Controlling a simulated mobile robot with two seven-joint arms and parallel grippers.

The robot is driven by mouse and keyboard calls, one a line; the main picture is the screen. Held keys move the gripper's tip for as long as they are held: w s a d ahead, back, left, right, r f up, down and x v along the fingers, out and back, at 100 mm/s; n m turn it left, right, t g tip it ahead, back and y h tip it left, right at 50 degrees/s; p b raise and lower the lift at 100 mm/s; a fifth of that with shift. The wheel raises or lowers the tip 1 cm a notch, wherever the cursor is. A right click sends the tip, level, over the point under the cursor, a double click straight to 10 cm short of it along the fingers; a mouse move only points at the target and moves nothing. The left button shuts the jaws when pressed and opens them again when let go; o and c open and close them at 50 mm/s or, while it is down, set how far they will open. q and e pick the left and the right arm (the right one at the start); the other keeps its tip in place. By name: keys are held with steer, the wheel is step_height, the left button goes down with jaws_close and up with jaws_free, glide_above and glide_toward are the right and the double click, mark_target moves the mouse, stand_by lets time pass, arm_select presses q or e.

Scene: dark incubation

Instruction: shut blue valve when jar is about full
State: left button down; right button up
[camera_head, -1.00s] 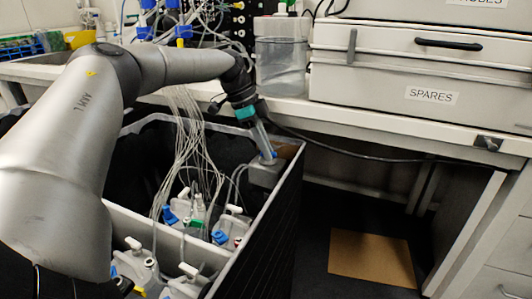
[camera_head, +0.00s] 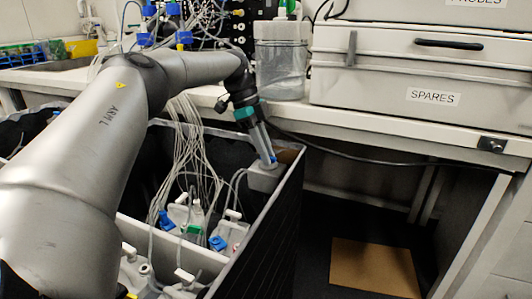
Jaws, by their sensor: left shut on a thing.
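My left gripper (camera_head: 269,160) reaches down into the far right corner of a black-walled crate. Its two fingers are shut on a small blue valve (camera_head: 274,159), mostly hidden between them, on top of a pale grey block-like container (camera_head: 264,178). Other blue valves, one to the left (camera_head: 166,219) and one nearer (camera_head: 217,243), sit on whitish bottles in the crate, apart from the gripper. A clear jar (camera_head: 281,72) holding clear liquid stands on the bench behind the gripper. Its liquid line is hard to make out. My right gripper is out of view.
The crate's right rim (camera_head: 284,185) is close beside my left gripper. Many thin clear tubes (camera_head: 190,130) hang into the crate left of it. A dark cable runs behind the gripper along the bench. Grey cases, one marked SPARES (camera_head: 435,75), stand at right.

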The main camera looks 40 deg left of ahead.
arm_select(q)
steer(key=c, duration=0.8)
jaws_free()
steer(key=shift+c, duration=0.2)
steer(key=shift+r, duration=0.1)
